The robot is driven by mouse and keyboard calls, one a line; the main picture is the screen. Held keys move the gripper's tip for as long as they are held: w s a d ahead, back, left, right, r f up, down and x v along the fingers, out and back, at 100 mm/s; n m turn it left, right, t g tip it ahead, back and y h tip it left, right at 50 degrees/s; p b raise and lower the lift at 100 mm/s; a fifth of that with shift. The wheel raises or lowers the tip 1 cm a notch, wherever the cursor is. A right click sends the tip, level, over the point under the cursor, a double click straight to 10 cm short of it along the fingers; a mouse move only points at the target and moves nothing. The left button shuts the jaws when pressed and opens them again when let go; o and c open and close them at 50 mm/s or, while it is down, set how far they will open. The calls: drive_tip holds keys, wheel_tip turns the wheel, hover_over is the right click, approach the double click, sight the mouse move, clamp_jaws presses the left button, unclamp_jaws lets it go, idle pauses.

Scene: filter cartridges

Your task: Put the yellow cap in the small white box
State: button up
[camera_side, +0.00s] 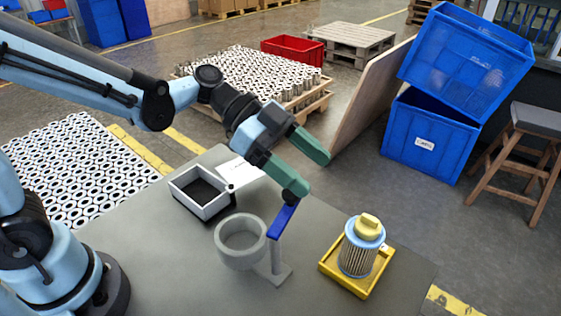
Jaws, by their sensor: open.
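The yellow cap (369,224) sits on top of a filter cartridge (357,252) with a light blue top rim and a pleated body. The cartridge stands upright in a yellow tray (337,274) at the right of the table. The small white box (207,210) is at the table's left back, open at the top, with a dark inside that looks empty. My gripper (312,173) has green fingers spread apart with nothing between them. It is above the table, up and left of the cap and apart from it.
A grey ring holder (241,261) on a stand is between the box and the tray. A blue piece (284,222) is at the stand's post, just below my lower finger; whether they touch is unclear. A white card (239,172) lies behind the box. The table's front is clear.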

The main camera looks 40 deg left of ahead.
sight(366, 216)
drive_tip(key=x, duration=1.1)
drive_tip(key=shift+w+d+f, duration=0.1)
drive_tip(key=shift+d+f, duration=0.05)
drive_tip(key=shift+d, duration=0.1)
drive_tip(key=c, duration=1.2)
